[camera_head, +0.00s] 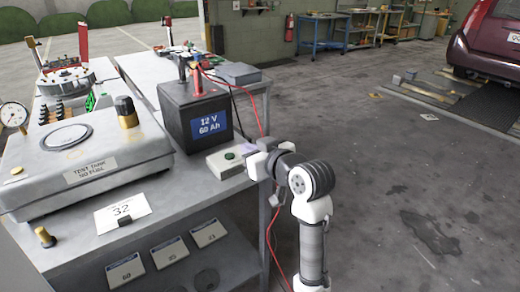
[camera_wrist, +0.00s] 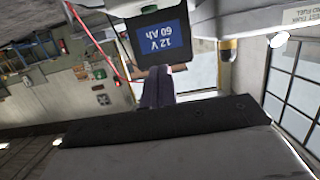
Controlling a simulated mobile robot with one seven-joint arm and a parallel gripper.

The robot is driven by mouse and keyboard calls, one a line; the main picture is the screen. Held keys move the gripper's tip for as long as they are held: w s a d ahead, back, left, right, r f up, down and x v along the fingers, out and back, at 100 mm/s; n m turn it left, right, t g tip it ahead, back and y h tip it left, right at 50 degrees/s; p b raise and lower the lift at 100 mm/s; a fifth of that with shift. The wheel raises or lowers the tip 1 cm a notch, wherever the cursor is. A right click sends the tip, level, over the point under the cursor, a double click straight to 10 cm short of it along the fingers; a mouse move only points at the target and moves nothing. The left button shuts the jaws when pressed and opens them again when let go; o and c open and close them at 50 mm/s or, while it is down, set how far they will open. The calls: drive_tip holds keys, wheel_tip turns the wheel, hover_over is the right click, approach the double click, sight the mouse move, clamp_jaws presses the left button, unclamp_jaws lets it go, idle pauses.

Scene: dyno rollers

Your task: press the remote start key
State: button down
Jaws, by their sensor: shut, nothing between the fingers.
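A pale box with a round green button (camera_head: 230,156), which looks like the remote start key, lies on the bench in front of the battery. The box's right end is partly hidden by my gripper (camera_head: 251,158). My gripper is at that right end, beside the green button; I cannot tell whether it touches the box. In the wrist view my gripper's dark fingers (camera_wrist: 158,88) are together with nothing between them.
The black 12 V battery (camera_head: 197,112) stands behind the box and shows upside down in the wrist view (camera_wrist: 160,38). A red cable hangs down near the bench edge. Open floor lies right.

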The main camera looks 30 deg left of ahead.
drive_tip(key=shift+w+d+f, duration=0.15)
drive_tip(key=shift+d, duration=0.1)
drive_tip(key=p, duration=0.2)
hover_over(234, 162)
wheel_tip(234, 162, down, 2)
drive_tip(key=shift+f, duration=0.1)
wheel_tip(234, 162, down, 3)
drive_tip(key=shift+a+f+p, duration=0.1)
drive_tip(key=shift+f+p, duration=0.1)
drive_tip(key=shift+p, duration=0.2)
drive_tip(key=shift+f, duration=0.4)
